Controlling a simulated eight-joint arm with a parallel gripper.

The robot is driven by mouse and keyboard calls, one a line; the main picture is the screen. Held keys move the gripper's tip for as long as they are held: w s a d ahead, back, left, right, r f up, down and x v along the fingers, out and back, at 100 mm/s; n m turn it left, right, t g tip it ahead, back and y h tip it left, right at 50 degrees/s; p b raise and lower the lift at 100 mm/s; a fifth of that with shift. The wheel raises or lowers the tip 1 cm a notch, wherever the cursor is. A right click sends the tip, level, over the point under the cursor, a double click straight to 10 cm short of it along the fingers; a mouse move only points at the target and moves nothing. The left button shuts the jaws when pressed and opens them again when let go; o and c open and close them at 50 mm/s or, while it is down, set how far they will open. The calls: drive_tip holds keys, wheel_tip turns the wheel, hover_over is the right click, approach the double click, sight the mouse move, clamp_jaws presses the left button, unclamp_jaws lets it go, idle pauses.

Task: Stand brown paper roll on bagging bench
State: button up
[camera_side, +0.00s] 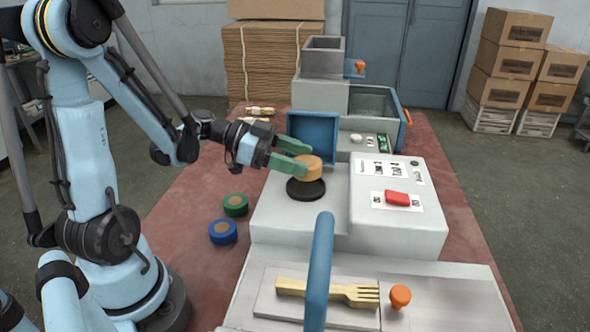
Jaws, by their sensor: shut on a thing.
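A short orange-tan roll (308,169), the only brownish roll I see, is upright at the centre. My gripper (302,158) reaches in from the left with green fingers and is shut on this roll. A black round disc (306,189) on the white machine top is directly under it. I cannot tell if the roll touches the disc. The red bench top (190,185) spreads left of and behind the machine. No label names the bagging bench.
Green (235,204) and blue (223,231) rolls lie on the bench at left. A blue panel (314,135) stands behind the held roll. A control panel with a red button (397,198) is at right.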

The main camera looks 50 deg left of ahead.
drive_tip(key=shift+a+f, duration=0.1)
drive_tip(key=shift+f, duration=1.8)
drive_tip(key=shift+w+f, duration=0.1)
drive_tip(key=shift+f, duration=0.05)
drive_tip(key=o, duration=1)
drive_tip(key=shift+o, duration=0.2)
drive_tip(key=v, duration=1.1)
drive_tip(key=shift+s+r, duration=0.25)
drive_tip(key=shift+o, duration=0.4)
drive_tip(key=shift+s+a+r, duration=0.1)
drive_tip(key=shift+s+a, duration=0.1)
drive_tip(key=shift+a, duration=0.05)
